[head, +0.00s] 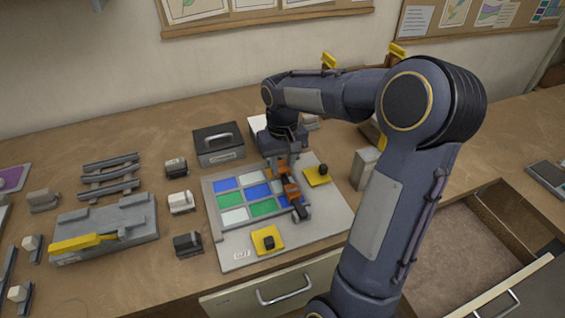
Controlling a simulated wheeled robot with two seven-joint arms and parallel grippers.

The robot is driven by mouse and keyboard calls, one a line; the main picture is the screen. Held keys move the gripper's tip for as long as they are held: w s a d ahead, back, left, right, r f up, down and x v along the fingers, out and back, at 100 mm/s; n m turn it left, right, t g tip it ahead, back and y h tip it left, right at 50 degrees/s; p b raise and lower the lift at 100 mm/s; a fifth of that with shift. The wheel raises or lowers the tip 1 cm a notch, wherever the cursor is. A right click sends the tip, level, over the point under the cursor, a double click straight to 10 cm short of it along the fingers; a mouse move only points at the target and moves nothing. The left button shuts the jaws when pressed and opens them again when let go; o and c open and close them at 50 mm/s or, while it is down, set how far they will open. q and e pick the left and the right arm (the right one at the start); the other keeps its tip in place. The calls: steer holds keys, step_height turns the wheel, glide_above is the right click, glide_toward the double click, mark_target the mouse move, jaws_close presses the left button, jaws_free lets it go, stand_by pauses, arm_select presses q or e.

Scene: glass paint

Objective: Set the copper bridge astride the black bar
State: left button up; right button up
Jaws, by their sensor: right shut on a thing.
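My right gripper (286,168) reaches down over the grey board with the colored glass panes. It is shut on the copper bridge (291,191), whose orange-brown parts show just below the gripper. A dark bar end (301,212) shows just below the copper, at the right side of the panes; I take it for the black bar. The gripper hides much of both, so I cannot tell whether the bridge touches or straddles the bar. My left gripper is not in view.
The grey board (325,222) carries yellow pads with black knobs (268,241) (318,174). A dark box with a handle (218,144) stands behind. A grey fixture with a yellow lever (130,222) and small blocks lie left. An open drawer (470,250) is at right.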

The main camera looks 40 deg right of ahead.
steer(key=shift+f+b, duration=0.5)
steer(key=shift+f, duration=0.3)
steer(key=o, duration=1)
steer(key=shift+o, duration=0.2)
steer(key=shift+r, duration=0.1)
steer(key=shift+r+p, duration=3.1)
steer(key=shift+r, duration=0.4)
steer(key=shift+s+f, duration=0.1)
